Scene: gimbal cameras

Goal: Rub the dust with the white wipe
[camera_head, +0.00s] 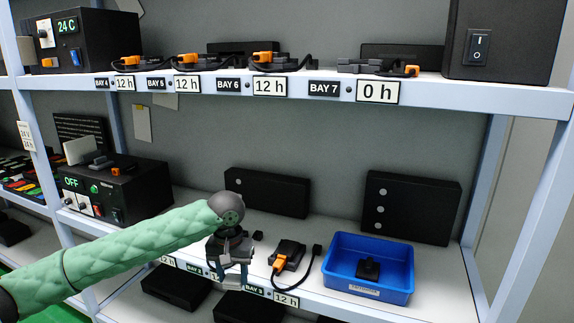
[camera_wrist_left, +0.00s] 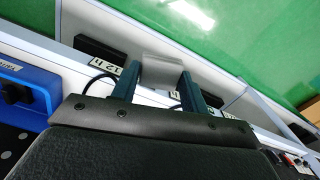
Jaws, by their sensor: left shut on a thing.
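My left gripper (camera_head: 231,274) hangs in front of the middle shelf's front edge, with its fingers pointing down. In the left wrist view its two fingers (camera_wrist_left: 158,84) are shut on the white wipe (camera_wrist_left: 163,70), a pale, flat piece that sticks out past the fingertips. In the head view the wipe is mostly hidden by the gripper. I cannot make out any dust in either view. My right gripper does not show.
On the middle shelf (camera_head: 325,290), right of my gripper, are a black device with an orange plug (camera_head: 288,256) and a blue bin (camera_head: 345,283) holding a small black part. A black box marked OFF (camera_head: 125,192) stands left. The upper shelf (camera_head: 430,92) carries several devices.

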